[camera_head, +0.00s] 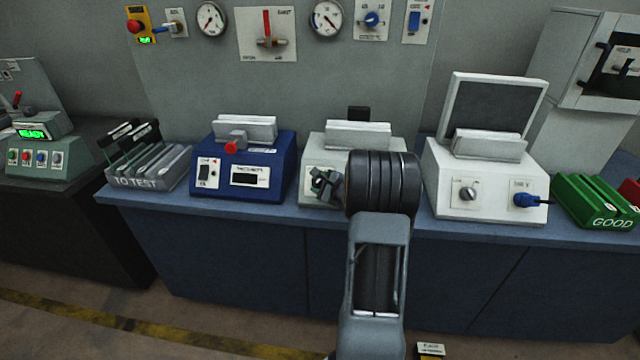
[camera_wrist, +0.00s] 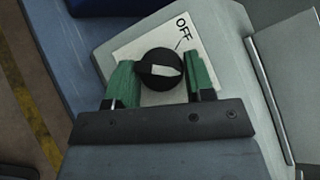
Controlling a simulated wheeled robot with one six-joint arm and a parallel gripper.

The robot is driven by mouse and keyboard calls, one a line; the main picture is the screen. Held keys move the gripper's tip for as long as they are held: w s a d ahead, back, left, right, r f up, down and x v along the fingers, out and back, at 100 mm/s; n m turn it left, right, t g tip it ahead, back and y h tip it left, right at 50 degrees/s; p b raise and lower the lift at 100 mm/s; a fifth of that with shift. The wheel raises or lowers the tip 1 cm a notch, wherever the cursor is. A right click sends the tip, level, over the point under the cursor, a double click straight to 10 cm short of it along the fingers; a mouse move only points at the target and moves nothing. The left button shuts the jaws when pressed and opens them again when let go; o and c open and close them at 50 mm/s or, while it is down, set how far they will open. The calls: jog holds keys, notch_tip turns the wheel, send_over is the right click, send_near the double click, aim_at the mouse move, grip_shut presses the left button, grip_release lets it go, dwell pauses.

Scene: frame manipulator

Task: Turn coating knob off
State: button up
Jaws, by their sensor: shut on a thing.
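A round black knob (camera_wrist: 148,57) with a white pointer sits on a white label plate (camera_wrist: 122,53) in the wrist view. The word OFF (camera_wrist: 183,25) is printed above and right of the knob, with a short line beside it. The white pointer lies roughly sideways and does not clearly line up with that line. My gripper (camera_wrist: 161,77) has its green fingers on both sides of the knob and is shut on it. In the head view my gripper (camera_head: 325,184) is at the front of the middle pale machine (camera_head: 312,155); it and my arm hide most of the knob there.
A blue machine (camera_head: 270,150) with a red knob stands left of it, and a white machine (camera_head: 435,185) with a grey knob and blue plug stands right. A grey TO TEST rack (camera_head: 150,180) and green GOOD tray (camera_head: 590,205) flank them on the blue bench (camera_head: 250,212).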

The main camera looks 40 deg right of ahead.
jog(key=shift+r, duration=0.1)
jog(key=n+g, duration=0.1)
jog(key=n+g+y+p, duration=0.1)
jog(key=n, duration=0.1)
jog(key=shift+w+d+r, duration=0.1)
jog(key=shift+r, duration=0.1)
jog(key=n+g+p, duration=0.1)
jog(key=n+p, duration=0.1)
jog(key=n+g+y, duration=0.1)
jog(key=shift+w+r+g+p, duration=0.1)
jog(key=shift+r+g+p, duration=0.2)
jog(key=shift+p, duration=0.1)
jog(key=n+g+p, duration=0.2)
jog(key=p, duration=0.1)
jog(key=shift+w+r+n, duration=0.1)
jog(key=shift+n, duration=0.3)
jog(key=shift+w+n+g+h+p, duration=0.15)
jog(key=shift+n+g+h+p, duration=0.25)
jog(key=shift+n+g+p, duration=0.95)
jog(key=shift+p, duration=0.3)
jog(key=o, duration=0.9)
jog(key=shift+f, duration=0.25)
jog(key=b+v, duration=0.2)
jog(key=v, duration=1.2)
jog(key=shift+w, duration=0.1)
